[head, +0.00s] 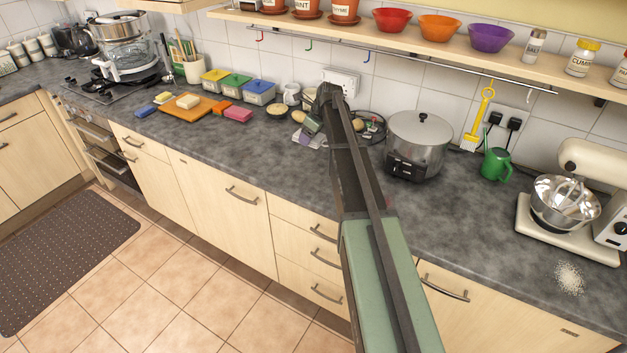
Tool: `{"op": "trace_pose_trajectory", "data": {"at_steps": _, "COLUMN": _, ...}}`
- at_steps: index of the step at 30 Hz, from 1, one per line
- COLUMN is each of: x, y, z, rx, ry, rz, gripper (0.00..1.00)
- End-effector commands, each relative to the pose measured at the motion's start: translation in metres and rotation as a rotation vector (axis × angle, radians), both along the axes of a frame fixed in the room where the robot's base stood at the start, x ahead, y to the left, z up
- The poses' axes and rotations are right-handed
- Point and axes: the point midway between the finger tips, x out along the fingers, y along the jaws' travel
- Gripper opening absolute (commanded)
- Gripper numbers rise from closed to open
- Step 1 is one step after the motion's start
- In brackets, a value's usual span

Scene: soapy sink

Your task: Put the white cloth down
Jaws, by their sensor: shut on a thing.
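My gripper (309,133) is at the far end of my arm, low over the back part of the grey worktop. It is small in the picture and partly behind my arm. A pale, whitish-lilac crumpled patch (304,141) shows at its fingertips and looks like the white cloth. The gripper is shut on it. I cannot tell whether the cloth touches the worktop, and part of it is hidden.
A steel slow cooker (417,143) stands right of my arm, with a dark cable beside it.

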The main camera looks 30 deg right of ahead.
Motion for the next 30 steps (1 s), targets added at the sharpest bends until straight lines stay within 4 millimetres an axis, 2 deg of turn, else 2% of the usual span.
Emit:
{"op": "trace_pose_trajectory", "data": {"at_steps": 1, "x": 0.0, "y": 0.0, "z": -0.038, "rx": 0.0, "ry": 0.0, "rz": 0.0, "gripper": 0.51}}
{"op": "trace_pose_trajectory", "data": {"at_steps": 6, "x": 0.0, "y": 0.0, "z": -0.095, "rx": 0.0, "ry": 0.0, "rz": 0.0, "gripper": 0.51}}
{"op": "trace_pose_trajectory", "data": {"at_steps": 9, "x": 0.0, "y": 0.0, "z": -0.114, "rx": 0.0, "ry": 0.0, "rz": 0.0, "gripper": 0.51}}
{"op": "trace_pose_trajectory", "data": {"at_steps": 15, "x": 0.0, "y": 0.0, "z": -0.115, "rx": 0.0, "ry": 0.0, "rz": 0.0, "gripper": 0.51}}
{"op": "trace_pose_trajectory", "data": {"at_steps": 22, "x": 0.0, "y": 0.0, "z": -0.159, "rx": 0.0, "ry": 0.0, "rz": 0.0, "gripper": 0.51}}
{"op": "trace_pose_trajectory", "data": {"at_steps": 30, "x": 0.0, "y": 0.0, "z": -0.155, "rx": 0.0, "ry": 0.0, "rz": 0.0, "gripper": 0.51}}
